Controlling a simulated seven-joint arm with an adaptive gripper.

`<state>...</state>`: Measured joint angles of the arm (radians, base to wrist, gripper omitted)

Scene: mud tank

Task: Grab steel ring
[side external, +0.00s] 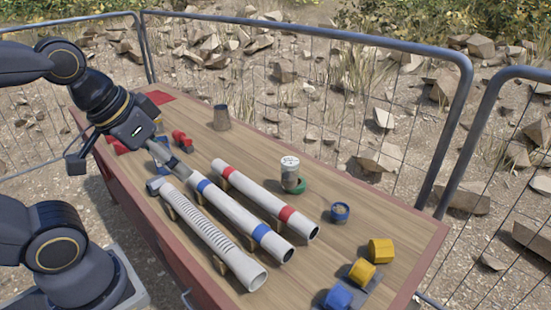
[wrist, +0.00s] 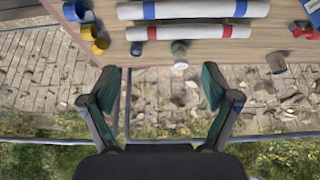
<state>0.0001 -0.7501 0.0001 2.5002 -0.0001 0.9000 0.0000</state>
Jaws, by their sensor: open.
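I cannot pick out a plain steel ring with certainty. A small blue ring-like piece (side external: 340,212) lies on the table right of the pipes, and it shows in the wrist view (wrist: 136,48).
A ribbed pipe (side external: 208,232), a blue-banded pipe (side external: 240,218) and a red-banded pipe (side external: 262,198) lie along the wooden table (side external: 345,258). Red pieces (side external: 180,139) lie behind my gripper. Wire fencing stands around.

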